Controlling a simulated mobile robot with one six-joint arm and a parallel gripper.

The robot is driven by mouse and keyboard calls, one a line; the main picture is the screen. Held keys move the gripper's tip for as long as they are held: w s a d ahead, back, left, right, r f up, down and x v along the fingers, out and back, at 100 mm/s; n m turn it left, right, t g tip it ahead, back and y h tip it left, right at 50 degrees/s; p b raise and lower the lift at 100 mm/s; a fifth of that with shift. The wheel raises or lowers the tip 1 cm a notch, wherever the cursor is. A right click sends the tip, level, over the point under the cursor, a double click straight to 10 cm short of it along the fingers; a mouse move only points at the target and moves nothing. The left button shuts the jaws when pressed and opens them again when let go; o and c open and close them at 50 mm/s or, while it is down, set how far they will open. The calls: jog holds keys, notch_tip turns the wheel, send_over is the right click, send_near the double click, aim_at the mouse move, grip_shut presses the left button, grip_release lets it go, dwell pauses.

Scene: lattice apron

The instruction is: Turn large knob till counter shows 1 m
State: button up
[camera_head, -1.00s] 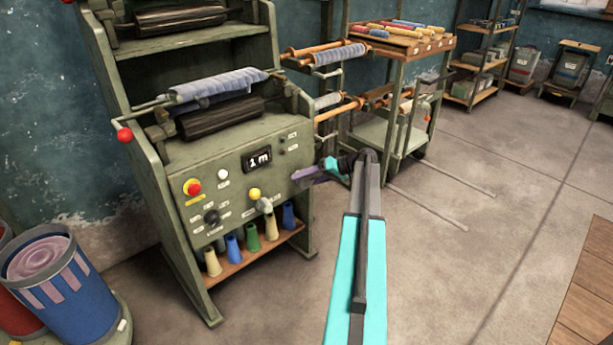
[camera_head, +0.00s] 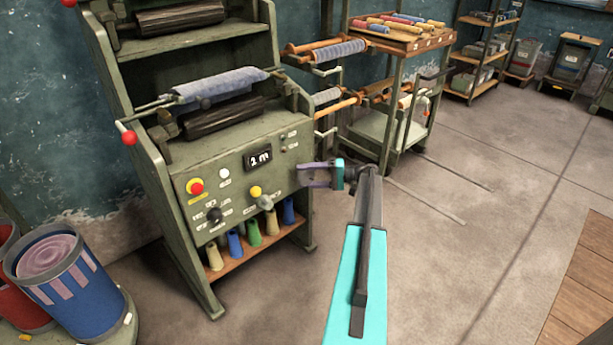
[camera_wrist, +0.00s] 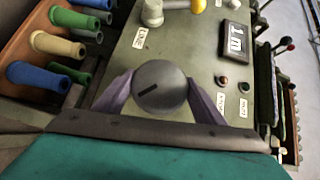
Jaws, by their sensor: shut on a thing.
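The large knob (camera_wrist: 160,86) is a round grey dial with a dark slanted line on its face. My gripper (camera_wrist: 158,95) is shut on it, a purple finger on each side of its rim. In the head view my gripper (camera_head: 312,176) is at the right side of the green machine's panel and hides the knob. The counter (camera_wrist: 235,42) is a dark display with white characters that reads 1 m in the wrist view. In the head view the counter (camera_head: 258,157) is smaller and its digit is less clear.
A yellow knob (camera_head: 255,191), a red button (camera_head: 195,186) and a dark knob (camera_head: 214,215) sit left of my gripper on the panel. Coloured cones (camera_head: 254,233) stand on a shelf below. A rolling rack (camera_head: 385,110) stands behind my arm. Floor to the right is clear.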

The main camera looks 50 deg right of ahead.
dwell(0.3)
jog(key=o, duration=1.1)
jog(key=shift+c, duration=0.2)
jog(key=v, duration=1.4)
jog(key=shift+a, duration=0.1)
